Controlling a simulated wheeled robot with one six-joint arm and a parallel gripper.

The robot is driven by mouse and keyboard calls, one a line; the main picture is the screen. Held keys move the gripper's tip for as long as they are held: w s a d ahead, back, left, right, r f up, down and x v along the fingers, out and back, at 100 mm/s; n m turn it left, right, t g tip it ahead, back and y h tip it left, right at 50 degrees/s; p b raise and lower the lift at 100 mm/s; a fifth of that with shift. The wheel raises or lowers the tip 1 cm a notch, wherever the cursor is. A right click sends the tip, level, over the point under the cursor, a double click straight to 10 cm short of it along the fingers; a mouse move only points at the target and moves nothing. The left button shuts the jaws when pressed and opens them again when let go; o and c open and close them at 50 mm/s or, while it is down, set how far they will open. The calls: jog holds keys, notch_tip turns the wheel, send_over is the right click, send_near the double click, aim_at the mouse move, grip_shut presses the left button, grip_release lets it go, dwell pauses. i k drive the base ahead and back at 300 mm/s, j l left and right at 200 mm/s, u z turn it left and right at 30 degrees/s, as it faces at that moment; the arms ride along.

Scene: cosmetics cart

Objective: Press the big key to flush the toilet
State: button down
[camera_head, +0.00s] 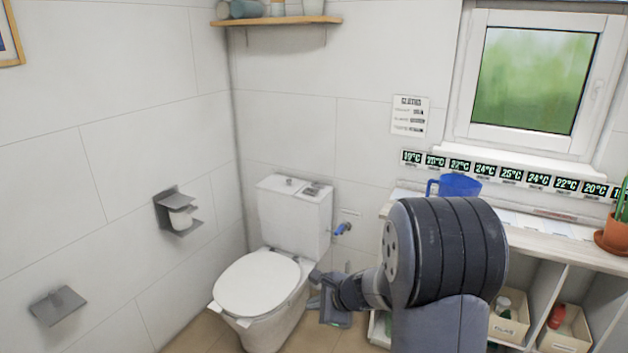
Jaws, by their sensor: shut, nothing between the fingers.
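The white toilet (258,285) stands in the corner with its lid down. Its cistern (290,215) is upright against the back wall. On the cistern top is a small grey flush panel (313,189); its separate keys are too small to tell apart. A small dark spot shows left of the panel. My gripper (318,290) is low, just right of the toilet bowl and below the level of the cistern top. It appears shut and empty, apart from the flush panel. My arm hides part of the shelf at right.
A blue-handled valve (343,228) sits on the wall right of the cistern. A shelf unit (540,240) at right holds a blue jug (458,185) and a potted plant (613,230). A paper holder (178,212) is on the left wall. The space above the cistern is clear.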

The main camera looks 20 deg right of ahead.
aim_at(307, 191)
jog(key=i+l, duration=0.2)
jog(key=i, duration=0.7)
jog(key=i+l+z, duration=0.15)
jog(key=i, duration=0.8)
jog(key=i+l, duration=0.15)
jog(key=i, duration=0.8)
